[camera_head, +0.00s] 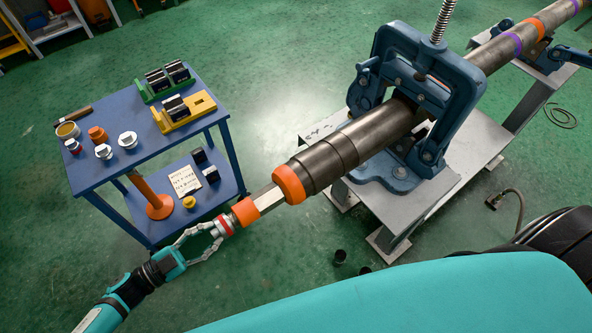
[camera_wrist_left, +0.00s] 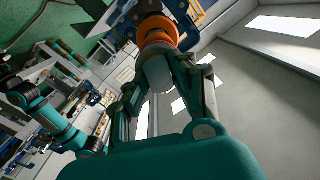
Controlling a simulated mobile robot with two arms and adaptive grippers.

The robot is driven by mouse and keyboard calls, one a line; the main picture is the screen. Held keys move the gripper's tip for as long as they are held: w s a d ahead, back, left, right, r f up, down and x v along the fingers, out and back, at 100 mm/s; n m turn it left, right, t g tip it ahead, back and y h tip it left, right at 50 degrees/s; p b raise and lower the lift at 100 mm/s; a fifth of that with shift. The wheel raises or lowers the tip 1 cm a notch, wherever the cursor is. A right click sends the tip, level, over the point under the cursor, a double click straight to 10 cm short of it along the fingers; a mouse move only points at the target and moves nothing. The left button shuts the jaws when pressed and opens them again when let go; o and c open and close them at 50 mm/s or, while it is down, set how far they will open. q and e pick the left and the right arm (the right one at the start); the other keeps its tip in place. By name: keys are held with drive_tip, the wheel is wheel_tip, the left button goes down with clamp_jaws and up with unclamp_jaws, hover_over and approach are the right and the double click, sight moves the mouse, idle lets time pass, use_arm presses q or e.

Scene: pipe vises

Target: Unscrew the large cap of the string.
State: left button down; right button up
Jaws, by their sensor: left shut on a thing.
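The string (camera_head: 352,148) is a dark steel pipe, clamped at a slant in a blue pipe vise (camera_head: 425,95). A wide orange cap-like ring (camera_head: 288,184) sits at its lower end. Beyond it, a narrower grey section leads to a smaller orange band (camera_head: 245,211) and a red-ringed pale end piece (camera_head: 227,224). My left gripper (camera_head: 218,232) is shut on this end piece, in line with the string. In the left wrist view, its fingers (camera_wrist_left: 163,85) flank a pale cylinder (camera_wrist_left: 156,72) below orange rings (camera_wrist_left: 157,38). My right gripper does not show.
A blue cart (camera_head: 80,175) at left carries loose caps (camera_head: 103,152), green and yellow holders (camera_head: 185,112) and a hammer-like tool. A grey bench (camera_head: 440,190) carries the vise. Green floor lies open between.

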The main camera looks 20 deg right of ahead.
use_arm(q)
drive_tip(key=n, duration=0.1)
drive_tip(key=n+p, duration=0.1)
drive_tip(key=n, duration=0.2)
drive_tip(key=shift+w+a+f+n+y+p, duration=0.2)
drive_tip(key=shift+a+n+y+p, duration=0.1)
drive_tip(key=shift+n, duration=0.1)
drive_tip(key=n+p, duration=0.1)
drive_tip(key=n, duration=0.3)
drive_tip(key=shift+n, duration=0.3)
drive_tip(key=c, duration=1.3)
unclamp_jaws()
drive_tip(key=shift+c, duration=0.2)
drive_tip(key=shift+o, duration=1)
drive_tip(key=shift+w+d, duration=0.15)
